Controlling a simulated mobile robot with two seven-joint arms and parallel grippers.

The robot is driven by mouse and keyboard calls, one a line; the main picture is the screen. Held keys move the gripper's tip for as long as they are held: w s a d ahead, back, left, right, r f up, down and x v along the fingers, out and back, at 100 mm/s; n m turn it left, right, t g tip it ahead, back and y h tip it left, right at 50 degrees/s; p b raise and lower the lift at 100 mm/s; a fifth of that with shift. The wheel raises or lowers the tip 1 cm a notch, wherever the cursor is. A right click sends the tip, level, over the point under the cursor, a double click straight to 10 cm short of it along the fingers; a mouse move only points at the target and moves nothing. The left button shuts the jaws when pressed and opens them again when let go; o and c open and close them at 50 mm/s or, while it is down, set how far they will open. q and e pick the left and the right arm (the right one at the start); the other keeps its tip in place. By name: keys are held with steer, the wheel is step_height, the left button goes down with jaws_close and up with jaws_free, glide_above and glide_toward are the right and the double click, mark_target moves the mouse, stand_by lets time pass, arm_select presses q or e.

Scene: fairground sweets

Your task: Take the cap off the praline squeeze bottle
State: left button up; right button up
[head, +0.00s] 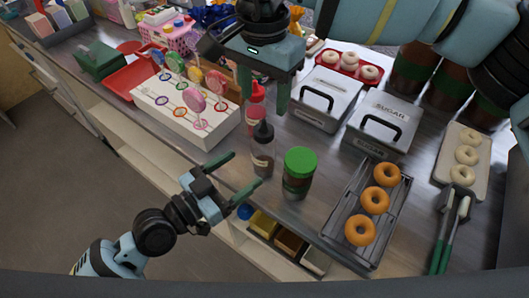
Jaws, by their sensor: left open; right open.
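A squeeze bottle with a dark nozzle cap (264,131) and a brownish see-through body (263,158) stands upright on the counter. It appears to be the praline bottle; its label is too small to read. The cap is on it. My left gripper (245,175) is open, its green fingers pointing toward the bottle from the left, with nothing between them. My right gripper (265,103) is open and points down above and behind the bottle in the picture. I cannot tell how far its fingertips are from the cap.
A red squeeze bottle (256,119) stands just behind. A green-lidded jar (298,174) is close on the right. A white lollipop stand (207,138) is to the left, sugar tins (378,131) and a doughnut tray (340,212) to the right. The counter's front edge is near.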

mark_target(255, 160)
arm_select(q)
steer(key=shift+x, duration=3.8)
steer(key=shift+c, duration=0.4)
